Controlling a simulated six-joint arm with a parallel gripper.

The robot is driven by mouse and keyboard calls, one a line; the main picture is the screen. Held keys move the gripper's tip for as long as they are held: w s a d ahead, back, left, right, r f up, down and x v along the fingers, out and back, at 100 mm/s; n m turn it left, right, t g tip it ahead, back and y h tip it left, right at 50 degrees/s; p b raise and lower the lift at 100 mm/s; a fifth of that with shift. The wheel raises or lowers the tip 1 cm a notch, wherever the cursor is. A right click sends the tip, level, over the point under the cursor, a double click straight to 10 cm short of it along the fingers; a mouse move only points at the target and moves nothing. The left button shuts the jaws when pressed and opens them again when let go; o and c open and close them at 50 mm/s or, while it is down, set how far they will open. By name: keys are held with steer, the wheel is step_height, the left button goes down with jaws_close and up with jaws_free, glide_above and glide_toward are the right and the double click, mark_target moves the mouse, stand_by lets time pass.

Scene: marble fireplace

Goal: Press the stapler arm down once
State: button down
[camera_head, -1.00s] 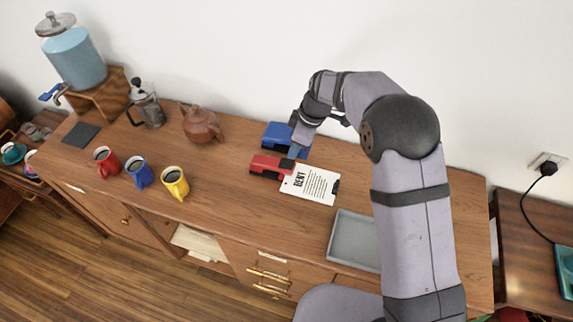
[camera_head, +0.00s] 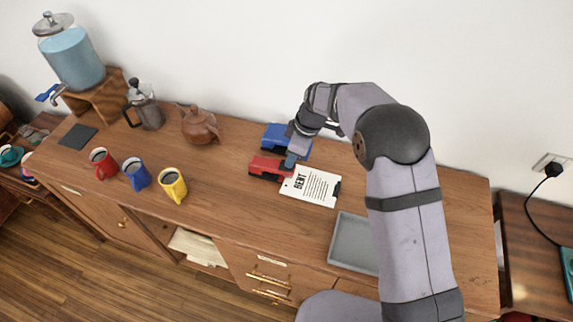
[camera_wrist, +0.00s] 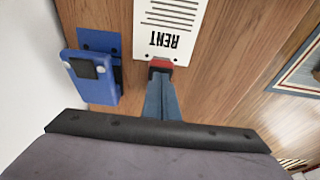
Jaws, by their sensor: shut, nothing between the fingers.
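A red stapler (camera_head: 264,166) with dark parts lies on the wooden cabinet top, its right end beside a white sheet headed RENT (camera_head: 320,190). My gripper (camera_head: 289,165) is shut, with its fingers pointing down at the stapler's right end. In the wrist view, the fingertips (camera_wrist: 160,76) overlap a small red and dark end of the stapler (camera_wrist: 160,63), and the rest of it is hidden behind the fingers. I cannot tell whether the fingertips touch it. The sheet also shows in the wrist view (camera_wrist: 172,22).
A blue desk device (camera_head: 276,135) stands just behind the stapler and shows beside my fingers in the wrist view (camera_wrist: 82,90). A grey tray (camera_head: 345,243) lies to the right. Red, blue and yellow mugs (camera_head: 172,185), a teapot (camera_head: 200,125) and a French press stand left.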

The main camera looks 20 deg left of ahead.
steer(key=shift+d+b+x, duration=0.25)
steer(key=shift+b+x, duration=0.45)
steer(key=shift+x, duration=0.35)
steer(key=shift+d+r, duration=0.25)
steer(key=shift+d, duration=0.55)
steer(key=shift+d+r, duration=0.25)
steer(key=shift+d, duration=0.55)
steer(key=shift+a, duration=0.1)
steer(key=b+v, duration=0.2)
steer(key=v, duration=0.5)
steer(key=shift+r, duration=0.15)
